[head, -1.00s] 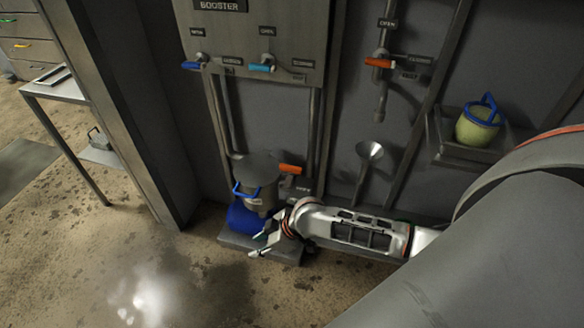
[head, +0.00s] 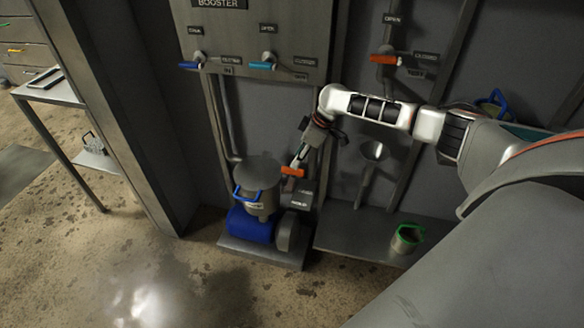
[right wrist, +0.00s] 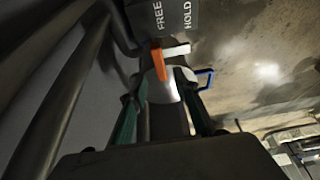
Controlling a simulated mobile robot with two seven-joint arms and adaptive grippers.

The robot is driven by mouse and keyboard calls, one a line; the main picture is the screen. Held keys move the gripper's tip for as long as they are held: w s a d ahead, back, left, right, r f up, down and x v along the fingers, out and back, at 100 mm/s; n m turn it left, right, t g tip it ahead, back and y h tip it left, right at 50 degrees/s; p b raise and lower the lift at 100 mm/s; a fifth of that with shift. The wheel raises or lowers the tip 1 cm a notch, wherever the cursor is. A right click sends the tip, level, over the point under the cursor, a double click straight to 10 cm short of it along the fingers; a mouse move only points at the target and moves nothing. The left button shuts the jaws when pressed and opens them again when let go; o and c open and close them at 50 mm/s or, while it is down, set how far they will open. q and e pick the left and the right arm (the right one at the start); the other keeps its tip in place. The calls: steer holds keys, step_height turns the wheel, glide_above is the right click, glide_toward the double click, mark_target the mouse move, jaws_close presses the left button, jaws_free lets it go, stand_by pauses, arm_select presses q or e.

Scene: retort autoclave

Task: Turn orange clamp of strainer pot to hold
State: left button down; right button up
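The strainer pot (head: 257,180) is a grey metal pot with a blue handle, standing low by the wall on a blue base. Its orange clamp (head: 292,171) sticks out at the pot's right side, above small label plates. My right gripper (head: 299,158) points down just above the clamp. In the right wrist view, the orange clamp (right wrist: 158,62) lies just beyond the fingertips of the right gripper (right wrist: 157,88), near a plate marked FREE and HOLD (right wrist: 172,15). The fingers are apart with nothing gripped; contact with the clamp cannot be told. My left gripper is not in view.
A booster panel (head: 255,35) with blue and teal valve levers hangs above the pot. An orange valve lever (head: 384,59) and a funnel (head: 373,152) are on the wall to the right. A green-rimmed pot (head: 407,238) stands on a low shelf.

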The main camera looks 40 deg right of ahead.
mark_target(291, 169)
steer(key=b+x, duration=0.1)
steer(key=x, duration=0.4)
steer(key=shift+f, duration=0.25)
jaws_close()
